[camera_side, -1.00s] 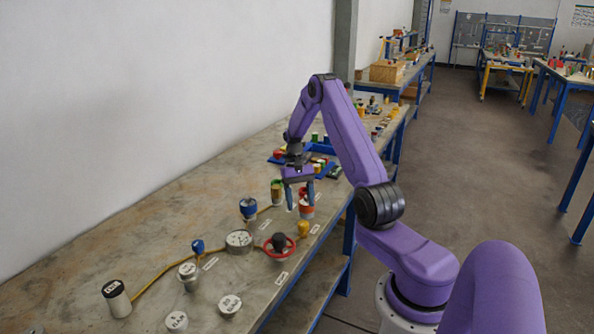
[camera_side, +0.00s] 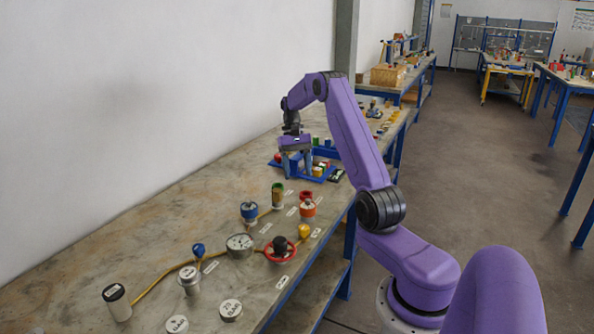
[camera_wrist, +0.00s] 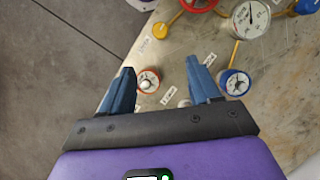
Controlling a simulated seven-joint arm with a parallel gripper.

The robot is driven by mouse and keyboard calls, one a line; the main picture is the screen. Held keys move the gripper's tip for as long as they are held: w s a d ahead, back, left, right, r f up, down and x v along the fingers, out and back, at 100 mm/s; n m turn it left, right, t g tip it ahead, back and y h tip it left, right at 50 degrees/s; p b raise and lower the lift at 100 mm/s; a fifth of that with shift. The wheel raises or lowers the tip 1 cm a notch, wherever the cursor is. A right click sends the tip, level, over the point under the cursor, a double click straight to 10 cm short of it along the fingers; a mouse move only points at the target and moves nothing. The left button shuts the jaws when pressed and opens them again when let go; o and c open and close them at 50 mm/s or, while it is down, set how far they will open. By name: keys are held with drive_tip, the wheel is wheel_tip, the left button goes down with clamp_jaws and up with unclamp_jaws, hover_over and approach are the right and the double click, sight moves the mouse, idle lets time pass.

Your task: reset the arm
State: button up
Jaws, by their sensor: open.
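My gripper (camera_side: 295,162) is open and empty, raised above the bench (camera_side: 165,225) in front of the blue tray. In the wrist view its two blue fingers (camera_wrist: 160,88) are spread wide with nothing between their tips. The orange-banded flanged vessel (camera_wrist: 148,79) shows below, beside the left finger, and the blue-banded one (camera_wrist: 234,83) is beyond the right finger. In the side view the orange-banded vessel (camera_side: 307,211), the blue-banded vessel (camera_side: 249,212) and a green-topped one (camera_side: 278,197) stand upright on the bench, apart from my gripper.
A gauge (camera_side: 240,244), a red handwheel (camera_side: 280,248) and a yellow line stand nearer on the bench. Several grey and white cylinders (camera_side: 230,309) stand at the front. A blue tray (camera_side: 318,176) with small parts lies behind my gripper. The wall bounds the left.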

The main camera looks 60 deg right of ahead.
drive_tip(key=s+a+r+n+h, duration=0.1)
drive_tip(key=a+r+n, duration=0.15)
drive_tip(key=a, duration=0.65)
drive_tip(key=a+r+n+t+h, duration=0.1)
drive_tip(key=a+n, duration=0.3)
drive_tip(key=a, duration=0.5)
drive_tip(key=s+a+r+n+h, duration=0.15)
drive_tip(key=a+n, duration=0.25)
drive_tip(key=a, duration=0.5)
drive_tip(key=s+a+r+n+t, duration=0.1)
drive_tip(key=s+a+r+n, duration=0.1)
drive_tip(key=s+a+n, duration=0.55)
drive_tip(key=s+a+f+n, duration=0.1)
drive_tip(key=s+n, duration=0.1)
drive_tip(key=s, duration=0.6)
drive_tip(key=s+a+f+n+t, duration=0.1)
drive_tip(key=s, duration=0.7)
drive_tip(key=shift+a+n, duration=0.25)
drive_tip(key=shift+n, duration=0.15)
drive_tip(key=shift+y, duration=0.25)
